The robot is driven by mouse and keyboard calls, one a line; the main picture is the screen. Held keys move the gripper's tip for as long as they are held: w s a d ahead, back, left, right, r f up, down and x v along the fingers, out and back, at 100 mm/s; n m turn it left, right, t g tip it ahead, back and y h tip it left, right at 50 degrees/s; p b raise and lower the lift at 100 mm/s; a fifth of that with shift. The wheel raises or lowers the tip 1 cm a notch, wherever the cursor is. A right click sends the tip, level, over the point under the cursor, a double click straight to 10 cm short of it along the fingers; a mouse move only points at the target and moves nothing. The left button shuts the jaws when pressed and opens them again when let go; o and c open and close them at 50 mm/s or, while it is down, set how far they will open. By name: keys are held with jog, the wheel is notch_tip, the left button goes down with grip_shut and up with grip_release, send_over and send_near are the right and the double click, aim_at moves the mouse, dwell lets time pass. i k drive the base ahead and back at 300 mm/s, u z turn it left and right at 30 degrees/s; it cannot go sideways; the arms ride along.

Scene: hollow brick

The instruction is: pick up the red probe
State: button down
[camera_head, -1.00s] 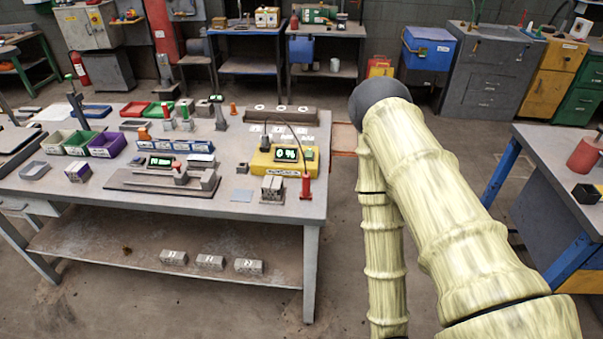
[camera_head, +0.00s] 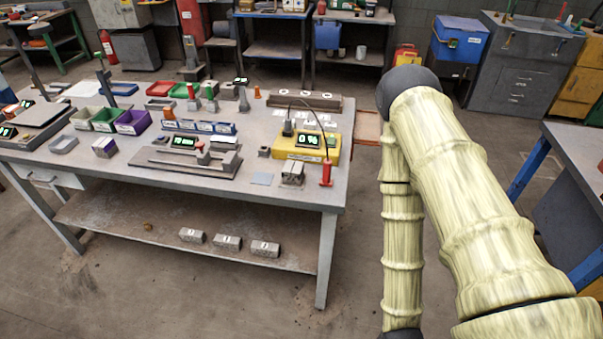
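The red probe (camera_head: 325,174) stands upright near the right front corner of the grey workbench (camera_head: 262,196). It is beside a yellow meter box (camera_head: 290,148) whose display reads 0 %. A thin dark cable arches above the box toward the probe. A small hollow grey brick (camera_head: 292,173) sits just left of the probe. My arm, in a pale ribbed cover, fills the right side of the view, right of the bench. My gripper is not in view.
Several grey numbered bricks (camera_head: 228,242) lie on the bench's lower shelf. Left of the meter are a long grey measuring fixture (camera_head: 185,163) and coloured bins (camera_head: 132,122). Another bench (camera_head: 575,150) stands at the right.

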aim_at(326, 181)
jog(key=k, duration=1.3)
jog(key=u, duration=0.8)
jog(key=i, duration=1)
jog(key=z, duration=0.3)
